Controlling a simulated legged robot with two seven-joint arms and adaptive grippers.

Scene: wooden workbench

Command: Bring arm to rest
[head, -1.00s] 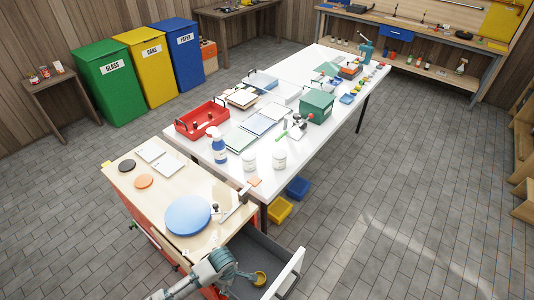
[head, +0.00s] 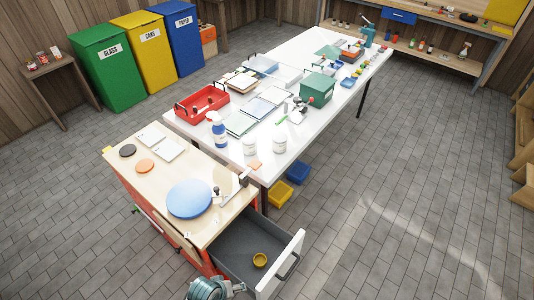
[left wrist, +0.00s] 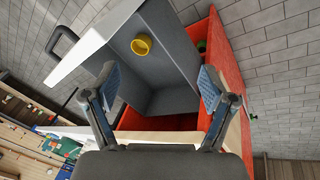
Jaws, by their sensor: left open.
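My left arm's end shows at the bottom of the head view, beside the front of the open drawer; its fingertips cannot be made out there. In the left wrist view my left gripper (left wrist: 158,88) is open, its two fingers wide apart with nothing between them. The grey open drawer (head: 232,244) lies beyond the fingers in the left wrist view (left wrist: 165,65). A small yellow cup (head: 260,260) sits inside the drawer, also seen in the left wrist view (left wrist: 141,45). My right gripper is in neither view.
The drawer belongs to a red cabinet with a wooden top (head: 128,174), holding a blue disc (head: 189,199). A long white table (head: 290,128) beyond it carries a red tray (head: 190,109), bottles and boxes. Tiled floor (head: 400,220) to the right is clear.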

